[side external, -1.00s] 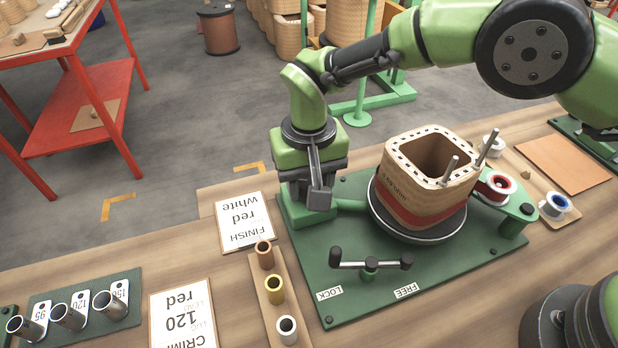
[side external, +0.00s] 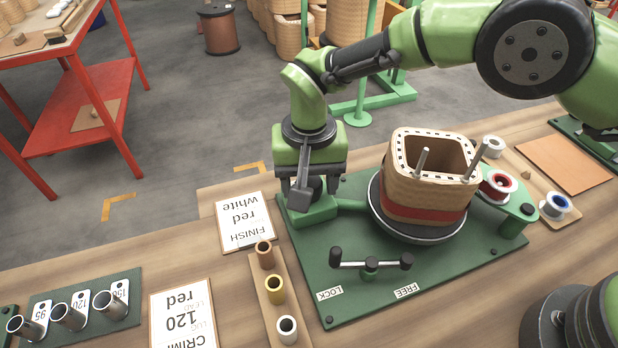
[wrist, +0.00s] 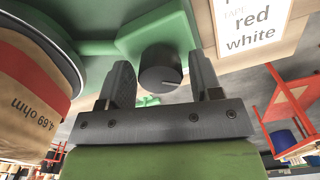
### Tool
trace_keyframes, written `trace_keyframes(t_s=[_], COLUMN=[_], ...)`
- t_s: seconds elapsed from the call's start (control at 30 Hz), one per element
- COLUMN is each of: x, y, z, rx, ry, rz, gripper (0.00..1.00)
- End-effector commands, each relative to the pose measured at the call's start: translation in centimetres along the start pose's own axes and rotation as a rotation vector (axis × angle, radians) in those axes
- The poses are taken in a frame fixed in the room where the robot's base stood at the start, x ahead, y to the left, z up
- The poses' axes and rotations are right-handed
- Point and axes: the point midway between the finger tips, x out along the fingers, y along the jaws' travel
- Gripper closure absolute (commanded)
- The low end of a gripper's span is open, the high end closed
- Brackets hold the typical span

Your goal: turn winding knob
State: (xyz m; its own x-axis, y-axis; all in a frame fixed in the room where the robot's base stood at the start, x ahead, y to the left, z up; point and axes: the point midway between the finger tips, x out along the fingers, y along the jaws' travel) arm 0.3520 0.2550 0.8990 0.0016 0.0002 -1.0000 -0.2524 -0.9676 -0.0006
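The winding knob (wrist: 160,68) is a dark round knob with a white line, on the green fixture. My gripper (wrist: 161,80) points down over it, one finger on each side. A small gap shows at the right finger, so the fingers look open around the knob. In the side external view my gripper (side external: 303,197) is above the green post (side external: 312,214) and hides the knob. The tan coil (side external: 428,180) with a red band stands on a round dark turntable (side external: 395,228). Its ohm label (wrist: 35,117) faces the wrist camera.
A black crank handle (side external: 370,264) stands in front, near the LOCK (side external: 329,293) and FREE (side external: 406,291) labels. White cards (side external: 244,222), a strip of upright tubes (side external: 274,290) and wire spools (side external: 497,184) surround the green base. Two metal pins rise at the coil.

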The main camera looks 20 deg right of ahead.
Motion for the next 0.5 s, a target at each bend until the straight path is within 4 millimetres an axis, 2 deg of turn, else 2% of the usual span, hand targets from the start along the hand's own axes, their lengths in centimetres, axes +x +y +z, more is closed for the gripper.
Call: trace_keyframes(t_s=[0.33, 0.5], x=[-0.2, -2.4], y=[0.0, -0.1], z=[0.0, 0.0], rx=[-0.001, -0.001], ry=[0.0, 0.001], rz=[0.0, -0.003], gripper=[0.32, 0.32])
